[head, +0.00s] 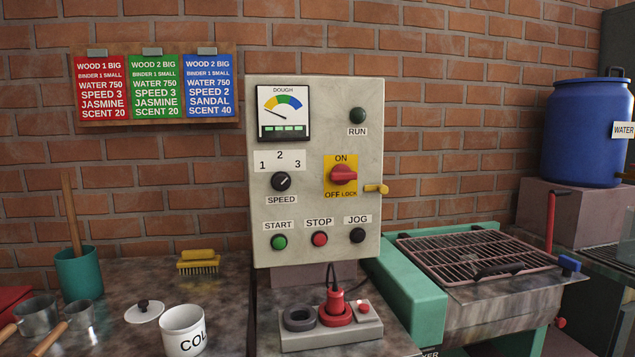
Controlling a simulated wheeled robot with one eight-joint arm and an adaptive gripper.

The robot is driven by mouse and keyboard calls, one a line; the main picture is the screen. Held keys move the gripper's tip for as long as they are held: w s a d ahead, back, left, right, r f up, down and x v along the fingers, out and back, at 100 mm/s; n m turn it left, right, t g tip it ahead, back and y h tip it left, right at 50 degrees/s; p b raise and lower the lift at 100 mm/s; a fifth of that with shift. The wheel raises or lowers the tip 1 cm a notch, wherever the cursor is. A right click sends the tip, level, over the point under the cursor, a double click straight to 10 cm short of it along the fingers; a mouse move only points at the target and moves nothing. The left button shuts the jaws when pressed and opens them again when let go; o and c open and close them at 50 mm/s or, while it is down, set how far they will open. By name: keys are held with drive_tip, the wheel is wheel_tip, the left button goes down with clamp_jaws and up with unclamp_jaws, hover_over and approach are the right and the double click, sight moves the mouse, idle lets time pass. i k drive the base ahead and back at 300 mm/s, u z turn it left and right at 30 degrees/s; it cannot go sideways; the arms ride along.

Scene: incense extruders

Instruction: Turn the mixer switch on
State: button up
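The mixer switch is a red rotary knob (343,175) on a yellow plate (341,190). The plate reads ON at the top, OFF at the lower left and LOCK at the lower right. The knob's grip lies roughly sideways, so it does not point straight up at ON. The plate is on the front of a pale grey control panel (315,215) against the brick wall. The RUN lamp (357,116) is dark green and looks unlit. The dough gauge (284,112) has its needle at the low left end. My gripper is not in view.
A yellow peg (376,189) sticks out at the panel's right edge beside the switch. A red plug-like part (335,302) stands on a grey base.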

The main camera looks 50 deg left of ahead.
sight(340, 173)
drive_tip(key=u, duration=2.2)
drive_tip(key=k, duration=0.45)
drive_tip(key=z, duration=0.65)
drive_tip(key=k, duration=0.85)
drive_tip(key=z, duration=0.6)
drive_tip(key=i, duration=1.1)
drive_tip(key=u, duration=0.55)
